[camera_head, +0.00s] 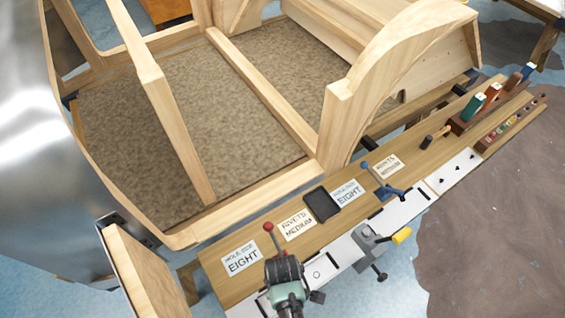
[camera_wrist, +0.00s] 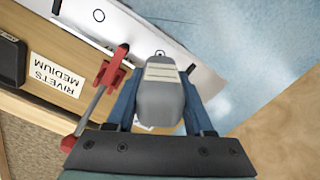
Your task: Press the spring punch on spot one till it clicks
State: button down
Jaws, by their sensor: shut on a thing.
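My gripper (camera_head: 285,272) is over the near end of the bench, seen from above in the head view. In the wrist view its two blue fingers (camera_wrist: 158,95) are shut on a grey, tapered body with a pale lined label, which looks like the spring punch (camera_wrist: 160,104). Its far end lies over the white strip (camera_wrist: 135,32) at the bench edge. I cannot tell whether it touches the strip. A circle mark (camera_wrist: 98,15) shows on the strip, and one shows beside my gripper in the head view (camera_head: 317,274). Which is spot one is not readable.
A yellow-handled clamp (camera_head: 385,240) and a blue clamp (camera_head: 388,192) sit further along the bench. Label cards (camera_head: 242,259), a dark tray (camera_head: 321,204) and a tool rack (camera_head: 487,108) are there. The wooden frame (camera_head: 250,205) rises behind.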

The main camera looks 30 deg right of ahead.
jog(key=shift+r+p, duration=1)
jog(key=shift+r, duration=0.05)
jog(key=shift+r, duration=0.2)
notch_tip(320, 180, up, 5)
jog(key=p, duration=0.5)
jog(key=shift+f, duration=0.1)
